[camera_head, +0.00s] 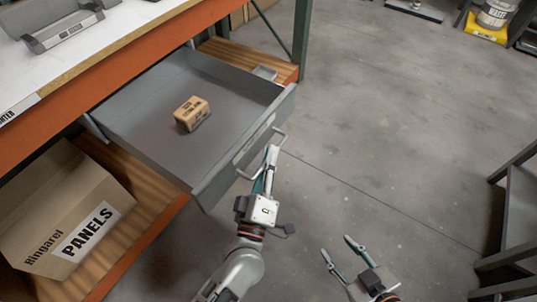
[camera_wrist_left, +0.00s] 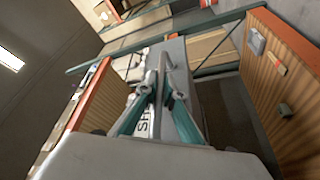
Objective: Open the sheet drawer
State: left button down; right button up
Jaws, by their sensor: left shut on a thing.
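The grey sheet drawer (camera_head: 234,92) is pulled well out from under the orange-edged workbench, and its inside shows. A small cardboard box (camera_head: 191,114) lies in it. My left gripper (camera_head: 270,158) is at the bar handle (camera_head: 244,174) on the drawer's front, shut on it. In the left wrist view the two fingers (camera_wrist_left: 162,92) are close together around the grey handle; the fingers hide part of it. My right gripper (camera_head: 340,252) is open and empty above the floor, right of the left arm.
A cardboard box marked PANELS (camera_head: 110,206) sits on the wooden lower shelf (camera_head: 150,222) left of the drawer. Dark metal frames (camera_head: 512,230) stand at the right edge. The concrete floor (camera_head: 400,130) between is clear.

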pick_arm(q)
jog(key=c, duration=2.2)
grip_release()
jog(key=shift+o, duration=0.2)
jog(key=v, duration=1.2)
